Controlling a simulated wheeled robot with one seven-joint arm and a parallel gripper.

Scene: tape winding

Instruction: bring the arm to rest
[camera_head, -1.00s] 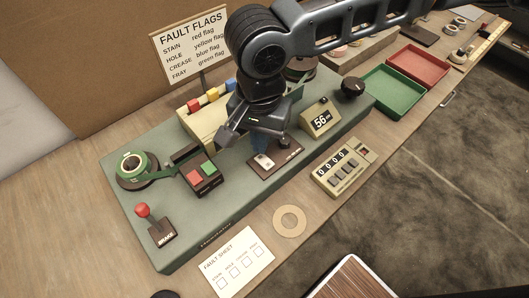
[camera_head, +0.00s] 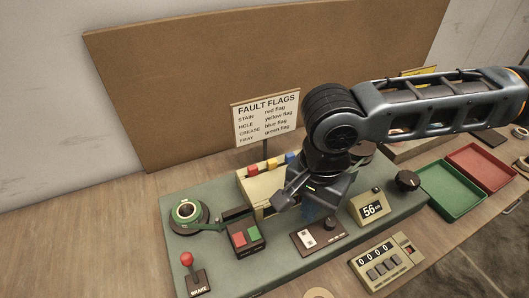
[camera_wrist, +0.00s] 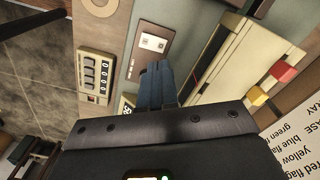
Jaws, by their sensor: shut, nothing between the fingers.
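My arm reaches in from the right in the head view. My gripper (camera_head: 281,203) hangs over the green winding machine (camera_head: 258,270), just in front of the cream box with the flags. In the wrist view the dark blue fingers (camera_wrist: 156,84) are together with nothing between them. Below them lies a brown plate with a white label (camera_wrist: 152,43). The gripper looks clear of the machine, though its exact height is hard to tell.
The flag box (camera_head: 255,187) stands close behind my gripper. The FAULT FLAGS sign (camera_head: 266,118) and a brown board (camera_head: 190,80) are behind. A brake lever (camera_head: 187,260), a counter (camera_head: 384,262), a green tray (camera_head: 445,190) and a red tray (camera_head: 480,165) also show.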

